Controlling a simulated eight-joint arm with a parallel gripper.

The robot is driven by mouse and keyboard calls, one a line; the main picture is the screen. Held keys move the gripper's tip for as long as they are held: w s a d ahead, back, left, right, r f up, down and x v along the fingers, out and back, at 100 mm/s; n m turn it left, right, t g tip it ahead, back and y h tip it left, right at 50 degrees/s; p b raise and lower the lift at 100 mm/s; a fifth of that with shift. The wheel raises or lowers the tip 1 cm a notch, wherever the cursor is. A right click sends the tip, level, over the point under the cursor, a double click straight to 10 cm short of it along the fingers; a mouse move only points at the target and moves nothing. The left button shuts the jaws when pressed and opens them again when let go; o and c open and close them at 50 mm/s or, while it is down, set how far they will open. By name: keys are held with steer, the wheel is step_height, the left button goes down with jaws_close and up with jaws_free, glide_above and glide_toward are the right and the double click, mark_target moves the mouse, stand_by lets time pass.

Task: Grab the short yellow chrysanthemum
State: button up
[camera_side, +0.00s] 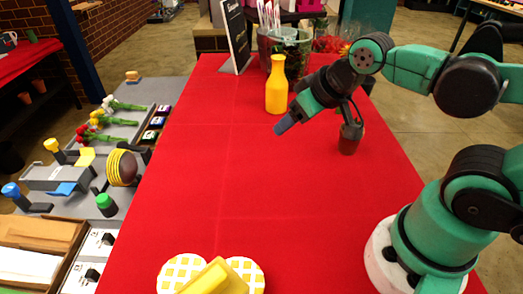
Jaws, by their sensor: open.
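Cut flowers lie in rows on the grey side table at the left. The yellow flower (96,118) lies in the middle row, its head to the left and its green stem to the right. It is too small to tell for sure whether it is the short chrysanthemum. White flowers (108,103) lie behind it and red flowers (83,132) in front. My gripper (284,126) is open and hangs over the red table, well right of the flowers, just in front of a yellow bottle. Nothing shows between its fingers.
The yellow bottle (276,86) stands close behind my gripper. A clear vase (290,50) and a black sign (236,36) stand at the back. A yellow block (215,279) lies on waffle-patterned round pieces in front. The red table's middle is clear.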

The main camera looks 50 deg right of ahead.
steer(key=w+d+f+m+t+h, duration=0.1)
steer(key=w+d+m+h, duration=0.1)
steer(key=d, duration=0.8)
steer(key=w+d+f+m+t+h, duration=0.1)
steer(key=w+d+f+m+h, duration=0.1)
steer(key=d, duration=0.9)
steer(key=w+d+f+m+t+h, duration=0.1)
steer(key=w+d+m+t+h, duration=0.1)
steer(key=d, duration=0.8)
steer(key=shift+w+d+f+m+h, duration=0.35)
steer(key=shift+w+h, duration=0.35)
steer(key=shift+w, duration=0.25)
jaws_close()
